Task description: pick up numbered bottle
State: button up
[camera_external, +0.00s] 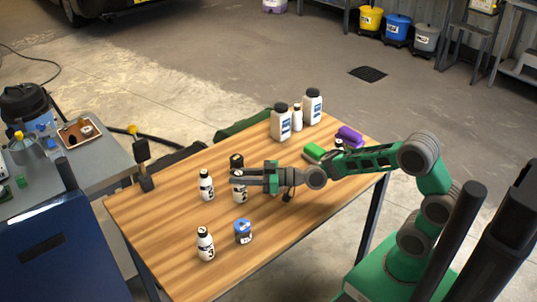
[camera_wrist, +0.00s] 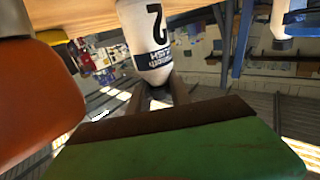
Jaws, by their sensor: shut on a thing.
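A white numbered bottle (camera_external: 239,192) with a black cap stands near the middle of the wooden table (camera_external: 180,262).
A blue tin (camera_external: 243,231) stands in front of the held bottle. A dark-capped container (camera_external: 236,160) is close behind it. Large white jugs (camera_external: 281,124) stand at the back, and green (camera_external: 314,152) and purple (camera_external: 350,136) rolled items lie near my forearm. The front right tabletop is clear.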

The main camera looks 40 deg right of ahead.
grip_shut()
dwell(0.8)
